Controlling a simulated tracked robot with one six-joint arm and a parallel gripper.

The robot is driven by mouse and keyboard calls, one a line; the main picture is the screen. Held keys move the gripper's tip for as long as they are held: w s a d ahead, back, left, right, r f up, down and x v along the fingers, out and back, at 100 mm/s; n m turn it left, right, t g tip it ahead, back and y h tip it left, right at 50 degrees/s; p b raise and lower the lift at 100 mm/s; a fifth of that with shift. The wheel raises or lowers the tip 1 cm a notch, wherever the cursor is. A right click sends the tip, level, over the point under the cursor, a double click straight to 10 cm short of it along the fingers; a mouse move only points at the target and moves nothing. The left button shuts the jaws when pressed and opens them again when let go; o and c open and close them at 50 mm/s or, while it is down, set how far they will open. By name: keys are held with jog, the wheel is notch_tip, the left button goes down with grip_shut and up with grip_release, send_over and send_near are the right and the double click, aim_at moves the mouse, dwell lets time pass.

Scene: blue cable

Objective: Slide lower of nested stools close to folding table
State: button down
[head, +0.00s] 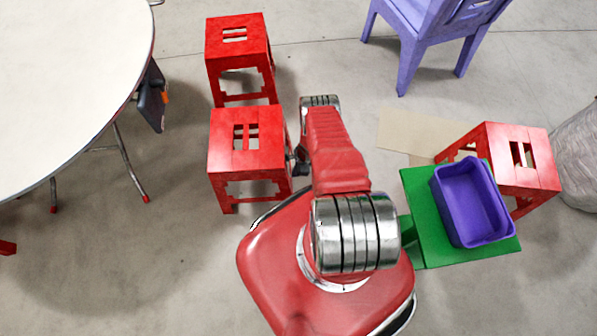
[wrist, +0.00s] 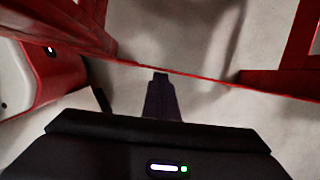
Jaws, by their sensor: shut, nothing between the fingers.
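A red stool (head: 247,145) with a slotted seat stands upright on the floor, right of the white round folding table (head: 65,75), with a floor gap between them. A second red stool (head: 237,40) stands just behind it. I cannot tell from the frames which stool was the lower nested one; the two stand apart from each other. My gripper (head: 298,165) is low at the near stool's right side, mostly hidden by my arm. In the wrist view the shut, empty fingers (wrist: 162,95) are close to red stool parts (wrist: 190,75); contact is unclear.
A green stool (head: 415,190) carrying a purple bin (head: 468,205) stands at right, with another red stool (head: 535,165) behind it. A lilac chair (head: 410,45) stands at the back. Thin table legs (head: 133,165) reach the floor at left. Floor between table and near stool is clear.

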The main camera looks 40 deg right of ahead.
jog(key=shift+a, duration=0.2)
jog(key=shift+d, duration=0.1)
jog(key=shift+d, duration=0.1)
jog(key=s+d+r, duration=0.3)
jog(key=d+r, duration=0.2)
jog(key=r, duration=0.4)
jog(key=shift+d+r, duration=0.2)
jog(key=shift+r, duration=0.1)
dwell(0.6)
dwell(0.6)
